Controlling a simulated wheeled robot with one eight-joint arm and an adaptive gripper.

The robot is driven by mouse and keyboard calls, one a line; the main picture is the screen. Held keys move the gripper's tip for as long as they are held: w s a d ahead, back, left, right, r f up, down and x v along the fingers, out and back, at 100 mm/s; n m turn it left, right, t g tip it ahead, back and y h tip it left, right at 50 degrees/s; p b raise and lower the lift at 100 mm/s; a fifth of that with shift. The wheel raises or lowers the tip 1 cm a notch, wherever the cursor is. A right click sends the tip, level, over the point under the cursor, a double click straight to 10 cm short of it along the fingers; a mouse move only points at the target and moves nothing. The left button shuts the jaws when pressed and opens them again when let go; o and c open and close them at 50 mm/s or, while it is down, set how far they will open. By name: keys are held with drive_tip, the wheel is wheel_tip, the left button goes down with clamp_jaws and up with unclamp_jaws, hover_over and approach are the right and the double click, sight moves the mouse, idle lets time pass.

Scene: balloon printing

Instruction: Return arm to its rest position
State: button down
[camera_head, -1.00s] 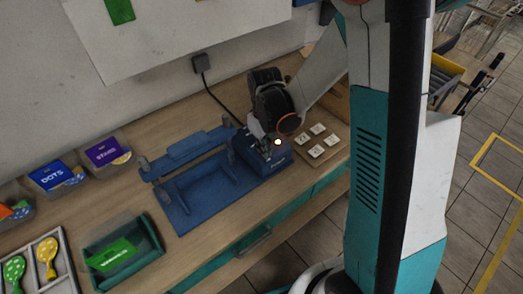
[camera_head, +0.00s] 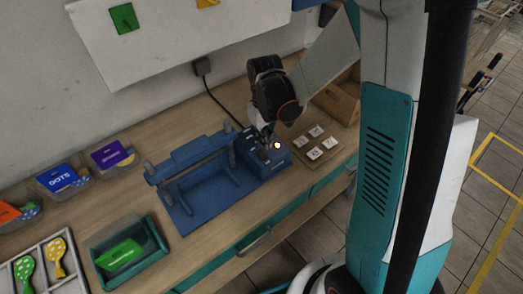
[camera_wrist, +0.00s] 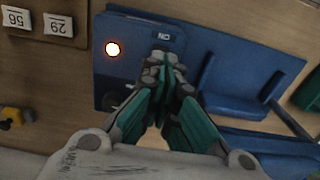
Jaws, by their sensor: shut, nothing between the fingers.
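My gripper (camera_head: 266,138) is over the blue control box (camera_head: 278,160) at the right end of the blue press frame (camera_head: 181,212). In the wrist view my gripper (camera_wrist: 160,62) has its green fingers together, with nothing between the tips. The fingertips are beside a small label (camera_wrist: 164,37) on the box, which appears upside down and seems to read "ON". Whether they touch the box I cannot tell. A round light (camera_wrist: 112,48) on the box glows white-orange. My arm is bent and extended over the workbench.
A board with several number cards (camera_head: 315,153) lies right of the box. A wooden box (camera_head: 340,101) stands behind it. To the left are a green tray (camera_head: 105,275), a balloon tray (camera_head: 82,287), and bins labelled DOTS (camera_head: 62,178) and STARS (camera_head: 110,154). A black cable runs behind the press.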

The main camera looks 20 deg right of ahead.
drive_tip(key=shift+r, duration=0.6)
drive_tip(key=shift+r, duration=0.1)
drive_tip(key=s+r+m+t+b, duration=0.1)
drive_tip(key=s+r+t+b, duration=0.2)
drive_tip(key=s, duration=0.4)
drive_tip(key=s+r+m+t+b, duration=0.2)
drive_tip(key=s+r+t+b, duration=0.2)
drive_tip(key=s+b, duration=0.3)
drive_tip(key=shift+s+r+m, duration=0.3)
drive_tip(key=shift+s+r, duration=0.2)
drive_tip(key=shift+a, duration=0.1)
